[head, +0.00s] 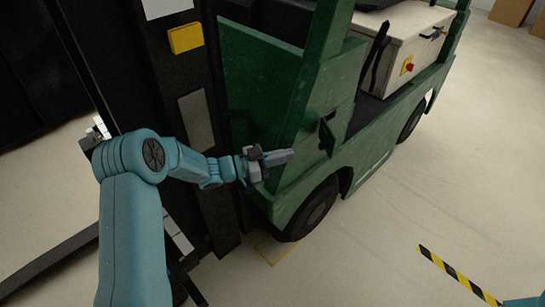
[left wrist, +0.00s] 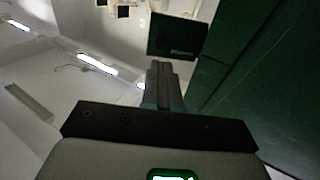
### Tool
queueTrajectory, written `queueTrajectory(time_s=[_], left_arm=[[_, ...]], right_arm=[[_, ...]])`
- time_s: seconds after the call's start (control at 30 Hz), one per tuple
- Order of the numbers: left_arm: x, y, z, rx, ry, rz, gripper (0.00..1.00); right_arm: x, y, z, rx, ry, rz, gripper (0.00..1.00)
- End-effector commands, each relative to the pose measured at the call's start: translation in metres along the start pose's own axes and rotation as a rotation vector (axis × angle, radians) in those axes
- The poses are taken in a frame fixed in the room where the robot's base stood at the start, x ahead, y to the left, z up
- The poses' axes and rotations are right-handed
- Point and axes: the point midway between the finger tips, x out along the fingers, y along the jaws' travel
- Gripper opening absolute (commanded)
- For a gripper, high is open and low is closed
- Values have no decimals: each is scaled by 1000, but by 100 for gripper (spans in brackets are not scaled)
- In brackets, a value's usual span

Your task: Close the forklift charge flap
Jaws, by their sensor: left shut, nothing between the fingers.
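The green forklift (head: 300,110) stands in front of me. The charge flap (head: 327,136) shows as a small dark green panel on its side, above the wheel. In the left wrist view the flap (left wrist: 177,36) is a square plate standing out from the green body (left wrist: 255,75), so it is open. My left gripper (head: 291,155) is shut and empty, a little left of the flap in the head view. In the left wrist view its closed fingers (left wrist: 163,72) point toward the flap's lower edge; I cannot tell whether they touch it. My right gripper is out of view.
The forklift's dark mast (head: 200,125) stands beside my left arm. A black wheel (head: 312,210) is below the flap. A white box with a red knob (head: 408,68) sits on the forklift. The floor at right is clear, with a yellow-black strip (head: 455,275).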

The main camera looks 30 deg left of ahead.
Motion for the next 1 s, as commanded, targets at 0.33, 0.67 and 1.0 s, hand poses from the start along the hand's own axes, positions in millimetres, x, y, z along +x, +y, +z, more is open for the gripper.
queueTrajectory(time_s=[0.33, 0.67, 1.0], left_arm=[[65, 0, 0, 0, 0, 3, 0], [77, 0, 0, -1, 0, 0, 0], [79, 1, 1, -1, 0, 0, 0]], right_arm=[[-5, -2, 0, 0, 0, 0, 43], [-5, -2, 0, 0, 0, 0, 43], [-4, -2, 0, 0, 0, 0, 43]])
